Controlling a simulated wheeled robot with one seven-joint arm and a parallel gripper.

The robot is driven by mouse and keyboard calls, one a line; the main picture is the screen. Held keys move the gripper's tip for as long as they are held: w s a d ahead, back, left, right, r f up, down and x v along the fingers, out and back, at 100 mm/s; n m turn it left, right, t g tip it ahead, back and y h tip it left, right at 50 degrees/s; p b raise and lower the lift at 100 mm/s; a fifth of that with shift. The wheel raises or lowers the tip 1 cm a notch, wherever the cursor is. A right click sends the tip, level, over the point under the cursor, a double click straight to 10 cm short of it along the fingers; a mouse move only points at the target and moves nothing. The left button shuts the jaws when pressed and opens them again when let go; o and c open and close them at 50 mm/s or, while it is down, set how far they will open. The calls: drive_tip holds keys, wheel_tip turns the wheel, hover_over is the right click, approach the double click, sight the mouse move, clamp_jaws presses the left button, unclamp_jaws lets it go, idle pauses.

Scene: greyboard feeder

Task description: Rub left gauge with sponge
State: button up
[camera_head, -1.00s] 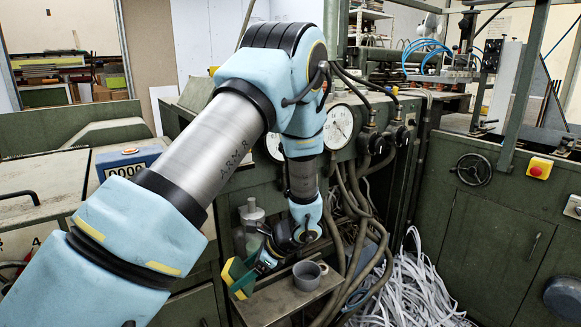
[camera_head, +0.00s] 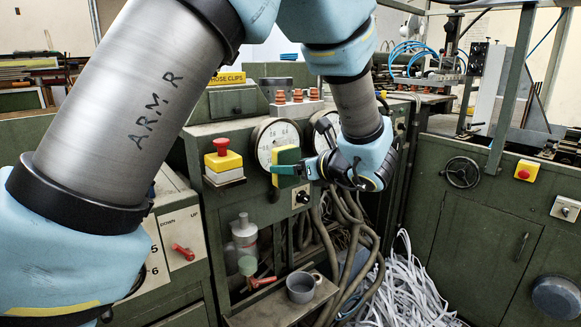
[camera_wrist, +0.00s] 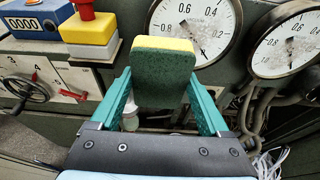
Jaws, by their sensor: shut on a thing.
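The left gauge (camera_head: 268,137) is a round white dial on the green machine panel. It also shows at the top of the wrist view (camera_wrist: 209,22), its lower left partly covered by the sponge. The sponge (camera_head: 287,157), green with a yellow face, is held in front of the dial's lower right in the head view. In the wrist view the sponge (camera_wrist: 160,75) stands upright between the teal fingers. My gripper (camera_wrist: 158,92) is shut on it. I cannot tell whether the sponge touches the glass. The right gauge (camera_head: 322,126) is partly hidden behind my arm.
A red and yellow stop button (camera_head: 223,157) sticks out left of the left gauge. A black knob (camera_head: 303,197) sits below the sponge. Hoses (camera_head: 345,240) hang at the right. A grey cup (camera_head: 301,287) and a bottle (camera_head: 246,242) stand lower down.

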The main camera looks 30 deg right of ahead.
sight(265, 158)
drive_tip(key=shift+w+a, duration=0.2)
drive_tip(key=shift+w, duration=0.75)
drive_tip(key=shift+w+a, duration=0.15)
drive_tip(key=shift+w, duration=0.75)
drive_tip(key=shift+w+a, duration=0.2)
drive_tip(key=shift+w, duration=0.75)
drive_tip(key=shift+w+a+b, duration=0.2)
drive_tip(key=shift+w+b, duration=0.1)
drive_tip(key=shift+w, duration=0.55)
drive_tip(key=w+d+p, duration=0.2)
drive_tip(key=d+p, duration=0.1)
drive_tip(key=d, duration=0.7)
drive_tip(key=shift+d+p, duration=0.15)
drive_tip(key=shift+p, duration=0.15)
drive_tip(key=s+a+b, duration=0.1)
drive_tip(key=a+b, duration=0.1)
drive_tip(key=a, duration=0.5)
